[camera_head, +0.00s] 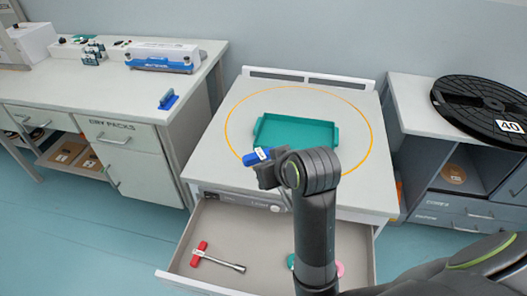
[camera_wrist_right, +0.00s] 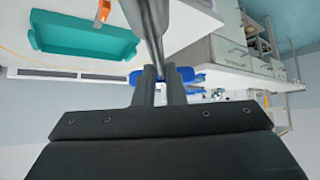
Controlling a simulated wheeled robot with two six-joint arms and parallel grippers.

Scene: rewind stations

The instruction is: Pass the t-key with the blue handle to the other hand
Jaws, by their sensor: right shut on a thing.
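The t-key with the blue handle (camera_head: 257,157) is held above the near left part of the middle table, close to the teal tray. My right gripper (camera_head: 268,170) is shut on it. In the right wrist view the blue handle (camera_wrist_right: 188,75) shows on both sides of the closed fingers (camera_wrist_right: 160,85), and the grey metal shaft (camera_wrist_right: 150,25) runs up out of the picture. In the head view my gripper and arm hide most of the shaft. My left gripper is not in view.
The teal tray (camera_head: 296,131) stands inside an orange ring on the table. The open drawer (camera_head: 215,225) below holds a red-handled t-key (camera_head: 218,257) and partly hidden round items. A black reel (camera_head: 485,108) lies on the right bench. A small blue item (camera_head: 168,99) stands on the left bench.

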